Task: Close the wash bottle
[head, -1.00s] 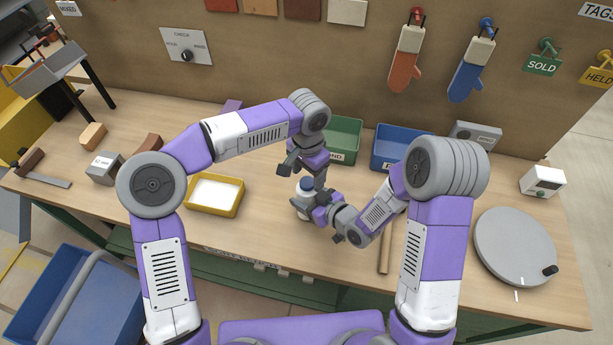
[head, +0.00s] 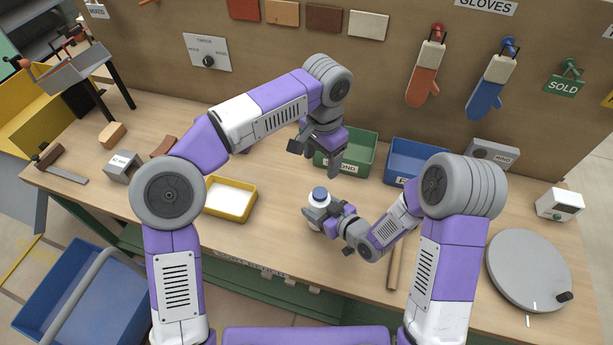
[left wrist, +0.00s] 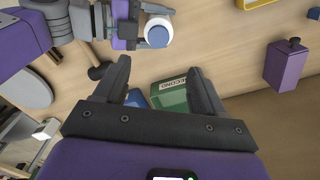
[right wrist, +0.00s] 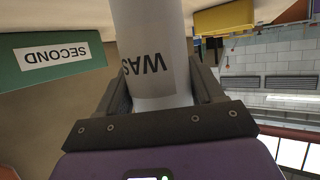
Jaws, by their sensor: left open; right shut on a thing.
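The wash bottle (head: 317,208) is white with a blue cap (head: 320,193) on top and stands near the middle of the table. My right gripper (head: 326,216) is shut on its body; the right wrist view shows the white bottle (right wrist: 152,45) with lettering "WAS" between the fingers (right wrist: 160,88). In the left wrist view the bottle's blue cap (left wrist: 157,37) shows from above. My left gripper (head: 318,160) is open and empty, above and behind the bottle, apart from it. Its open fingers also show in the left wrist view (left wrist: 160,85).
A green bin (head: 350,150) and a blue bin (head: 404,165) stand behind, by the board. A yellow tray (head: 230,200) lies left of the bottle. A wooden handle (head: 396,262) and grey turntable (head: 528,270) are at the right.

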